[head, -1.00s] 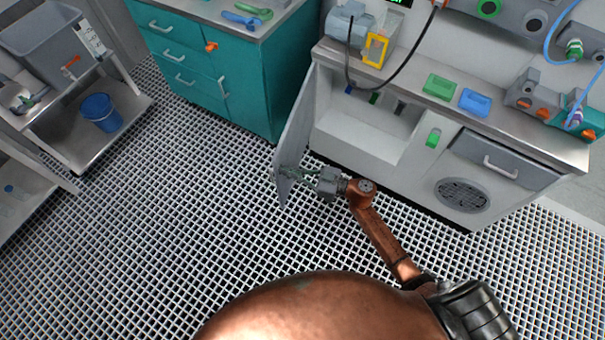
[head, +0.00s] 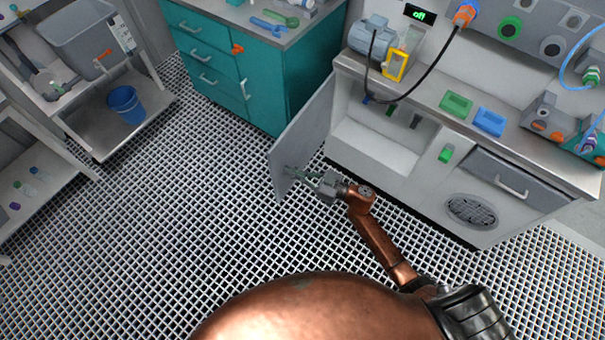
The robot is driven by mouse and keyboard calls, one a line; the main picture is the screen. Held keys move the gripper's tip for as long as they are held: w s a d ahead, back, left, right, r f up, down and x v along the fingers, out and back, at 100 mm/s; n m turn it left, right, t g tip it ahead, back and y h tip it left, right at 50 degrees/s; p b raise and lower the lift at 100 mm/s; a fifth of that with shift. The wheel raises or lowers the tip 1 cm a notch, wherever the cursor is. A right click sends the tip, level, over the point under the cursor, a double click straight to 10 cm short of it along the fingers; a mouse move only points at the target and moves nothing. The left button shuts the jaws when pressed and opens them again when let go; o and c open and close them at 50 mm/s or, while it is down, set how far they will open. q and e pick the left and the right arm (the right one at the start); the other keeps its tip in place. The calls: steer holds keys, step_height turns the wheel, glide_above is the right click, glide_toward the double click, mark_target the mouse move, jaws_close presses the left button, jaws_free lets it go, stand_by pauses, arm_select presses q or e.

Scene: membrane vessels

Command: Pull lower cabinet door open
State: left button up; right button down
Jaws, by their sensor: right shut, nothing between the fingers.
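The lower cabinet door (head: 302,140) is a grey panel hinged at the left of the white cabinet (head: 375,150). It stands swung out, and the cabinet's inside shows. My right gripper (head: 306,178) is at the inner face of the door, near its lower free edge. It is shut with nothing held; its fingertips seem to be at the panel, but I cannot tell whether they touch. The door's outer face and any handle there are hidden. My left gripper is out of view.
A grey drawer (head: 512,180) and a round vent (head: 471,210) are to the right in the cabinet front. A teal cabinet (head: 262,85) stands left of the door. The grid floor (head: 190,210) is clear. A cart with a blue bucket (head: 126,105) stands at far left.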

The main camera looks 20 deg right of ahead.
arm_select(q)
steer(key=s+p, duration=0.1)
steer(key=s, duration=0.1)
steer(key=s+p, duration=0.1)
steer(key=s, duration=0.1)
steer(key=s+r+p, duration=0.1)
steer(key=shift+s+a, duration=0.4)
arm_select(e)
steer(key=s+a+v, duration=0.1)
steer(key=v, duration=1.2)
steer(key=shift+s+a, duration=0.15)
steer(key=shift+s, duration=0.15)
